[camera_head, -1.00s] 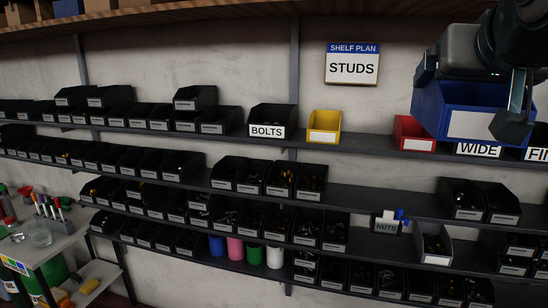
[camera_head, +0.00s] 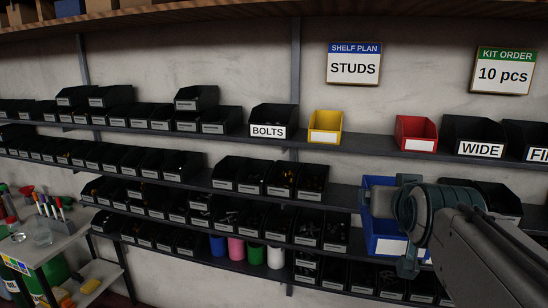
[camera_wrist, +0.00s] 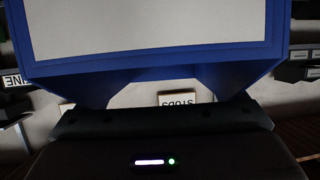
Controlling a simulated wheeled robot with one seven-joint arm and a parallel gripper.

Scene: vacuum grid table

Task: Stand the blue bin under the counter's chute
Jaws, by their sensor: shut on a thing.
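My gripper (camera_head: 404,224) is shut on the blue bin (camera_head: 374,232), at the right of the head view. The bin is partly hidden behind my gripper and arm, and its white label shows low on its front. It appears held in front of the shelves; its distance from them cannot be told. In the wrist view, the blue bin (camera_wrist: 160,64) with its large white label fills the top, close above the gripper's dark body. No counter or chute is recognisable in either view.
Shelves of black bins line the wall. A yellow bin (camera_head: 325,127), a red bin (camera_head: 416,132) and a WIDE bin (camera_head: 474,135) stand on the upper shelf. Signs read STUDS (camera_head: 353,64) and 10 pcs (camera_head: 503,71). A small table (camera_head: 48,243) stands lower left.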

